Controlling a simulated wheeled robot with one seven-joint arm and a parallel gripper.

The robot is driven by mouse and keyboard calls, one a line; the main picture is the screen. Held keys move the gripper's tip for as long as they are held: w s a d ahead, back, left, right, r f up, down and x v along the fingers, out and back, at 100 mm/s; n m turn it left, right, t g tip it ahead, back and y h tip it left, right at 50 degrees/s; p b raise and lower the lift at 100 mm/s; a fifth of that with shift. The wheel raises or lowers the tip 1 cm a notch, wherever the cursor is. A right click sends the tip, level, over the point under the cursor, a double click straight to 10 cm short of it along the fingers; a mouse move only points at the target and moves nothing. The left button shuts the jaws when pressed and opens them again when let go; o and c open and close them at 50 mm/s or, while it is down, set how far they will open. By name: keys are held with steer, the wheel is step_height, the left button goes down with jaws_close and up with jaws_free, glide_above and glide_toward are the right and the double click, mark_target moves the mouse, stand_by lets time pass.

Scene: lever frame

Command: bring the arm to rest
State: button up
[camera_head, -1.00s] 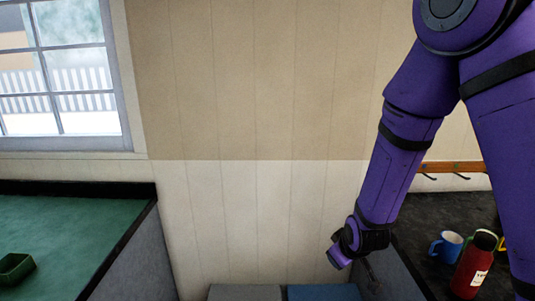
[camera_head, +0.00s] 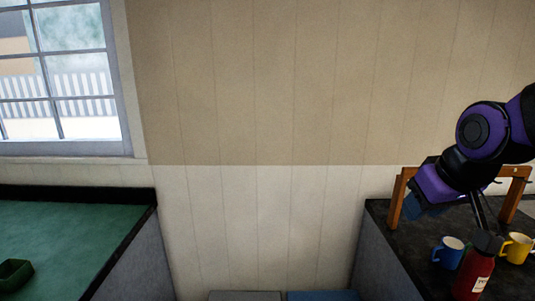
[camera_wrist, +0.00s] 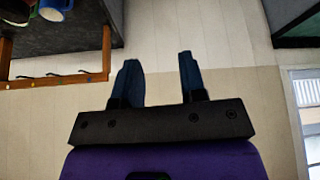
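My gripper (camera_head: 416,210) is at the right in the head view, at the end of my purple and black arm. It appears in front of the wooden frame on the dark counter, and its distance from the frame is hard to judge. In the wrist view my gripper (camera_wrist: 158,64) has its two dark blue fingers apart, with nothing between them. The fingers point toward the pale panelled wall.
The dark counter (camera_head: 386,240) at right holds a wooden frame (camera_head: 396,203), a blue mug (camera_head: 448,252), a red bottle (camera_head: 474,277) and a yellow mug (camera_head: 517,248). A green-topped table (camera_head: 75,235) with a green tray (camera_head: 14,272) stands left. Open space lies between them.

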steer(key=s+d+r+m, duration=0.1)
steer(key=s+r, duration=0.1)
steer(key=s, duration=0.3)
steer(key=s+d+r+m+h, duration=0.1)
steer(key=s+d+r, duration=0.1)
steer(key=s, duration=0.4)
steer(key=shift+s+r, duration=0.15)
steer(key=shift+r, duration=0.6)
